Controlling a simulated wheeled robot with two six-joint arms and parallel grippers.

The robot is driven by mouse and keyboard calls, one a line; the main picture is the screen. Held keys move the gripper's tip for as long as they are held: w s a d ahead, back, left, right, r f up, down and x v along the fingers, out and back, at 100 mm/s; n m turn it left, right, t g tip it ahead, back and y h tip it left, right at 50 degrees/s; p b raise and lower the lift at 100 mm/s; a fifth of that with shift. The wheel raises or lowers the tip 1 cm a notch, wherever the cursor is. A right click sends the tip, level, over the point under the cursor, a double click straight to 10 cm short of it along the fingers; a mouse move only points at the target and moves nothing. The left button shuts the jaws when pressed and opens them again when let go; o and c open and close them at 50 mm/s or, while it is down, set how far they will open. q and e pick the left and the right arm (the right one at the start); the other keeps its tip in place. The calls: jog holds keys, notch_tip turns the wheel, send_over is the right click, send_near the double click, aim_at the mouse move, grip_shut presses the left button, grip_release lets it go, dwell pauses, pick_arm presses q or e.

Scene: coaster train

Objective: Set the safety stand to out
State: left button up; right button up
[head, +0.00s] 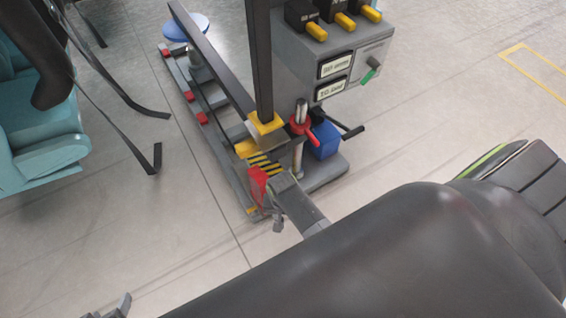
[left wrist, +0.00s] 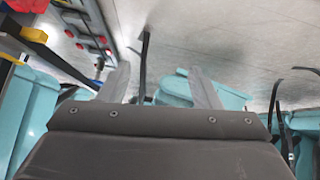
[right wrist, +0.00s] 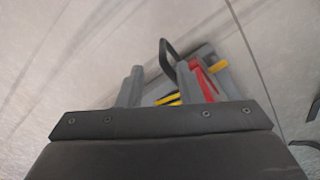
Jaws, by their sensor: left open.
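A stand fixture with a yellow-and-black striped block (head: 262,164) sits on a grey base at the centre of the head view. A red part (head: 258,186) hangs beside the stripes; I cannot tell which piece is the safety stand. My right gripper (head: 282,203) is at the striped block, close to the red part. In the right wrist view its fingers (right wrist: 160,88) are apart, with stripes behind the gap and a red part (right wrist: 204,82) beside the right finger; contact is unclear. My left gripper (head: 108,307) is open and empty at the bottom left, away from the fixture.
Teal seats (head: 45,150) are left.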

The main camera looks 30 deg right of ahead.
notch_tip(320, 180, up, 3)
jog(key=shift+f+p, duration=0.1)
jog(key=shift+p, duration=0.5)
pick_arm(q)
jog(key=s+f+g+p, duration=0.2)
jog(key=s+f+g, duration=0.3)
jog(key=s+f, duration=0.1)
jog(key=shift+s+d, duration=0.15)
jog(key=shift+s, duration=0.15)
pick_arm(e)
jog(key=shift+r, duration=2.65)
